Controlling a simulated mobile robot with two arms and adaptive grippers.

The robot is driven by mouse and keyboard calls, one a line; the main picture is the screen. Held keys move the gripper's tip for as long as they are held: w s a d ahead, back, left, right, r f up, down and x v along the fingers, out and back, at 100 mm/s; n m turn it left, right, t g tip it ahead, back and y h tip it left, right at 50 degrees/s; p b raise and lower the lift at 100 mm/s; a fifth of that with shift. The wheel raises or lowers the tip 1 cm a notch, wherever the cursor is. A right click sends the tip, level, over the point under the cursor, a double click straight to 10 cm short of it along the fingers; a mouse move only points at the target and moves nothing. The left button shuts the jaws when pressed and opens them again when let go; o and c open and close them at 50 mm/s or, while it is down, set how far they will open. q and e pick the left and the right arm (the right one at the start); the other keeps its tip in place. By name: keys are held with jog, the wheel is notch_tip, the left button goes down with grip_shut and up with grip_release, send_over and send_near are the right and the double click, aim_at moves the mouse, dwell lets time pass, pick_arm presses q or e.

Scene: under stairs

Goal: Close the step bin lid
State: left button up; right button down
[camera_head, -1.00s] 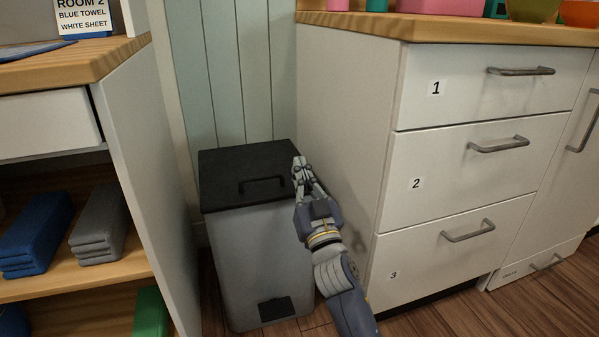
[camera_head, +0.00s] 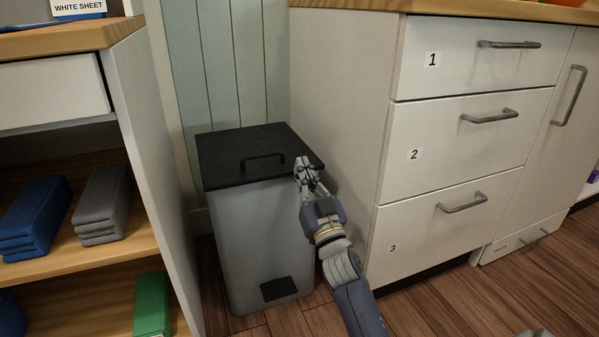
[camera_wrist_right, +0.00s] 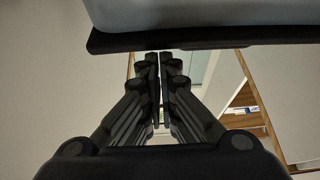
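The step bin (camera_head: 262,235) is a grey box standing between the shelf unit and the drawer cabinet. Its black lid (camera_head: 225,155), with a bar handle (camera_head: 262,160), lies flat across the top and looks closed. A dark pedal plate (camera_head: 278,288) is low on its front. My right gripper (camera_head: 303,167) is at the lid's right front edge; whether it touches is unclear. Its fingers (camera_wrist_right: 160,58) are together with nothing visible between them in the right wrist view, where the dark lid rim (camera_wrist_right: 115,41) and grey bin body (camera_wrist_right: 210,12) cross the top. My left gripper is not in view.
The white drawer cabinet (camera_head: 340,90) stands close to the right of the bin and my right arm. The shelf unit's side panel (camera_head: 150,150) is at the left, with folded towels (camera_head: 104,205) on its shelf. Open wooden floor (camera_head: 500,295) lies at the front right.

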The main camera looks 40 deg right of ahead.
jog(key=shift+d+f, duration=0.1)
jog(key=shift+f, duration=0.65)
jog(key=s+a, duration=0.3)
jog(key=s, duration=0.9)
jog(key=shift+s+a+r, duration=0.2)
jog(key=shift+s+r, duration=0.2)
jog(key=shift+r, duration=0.05)
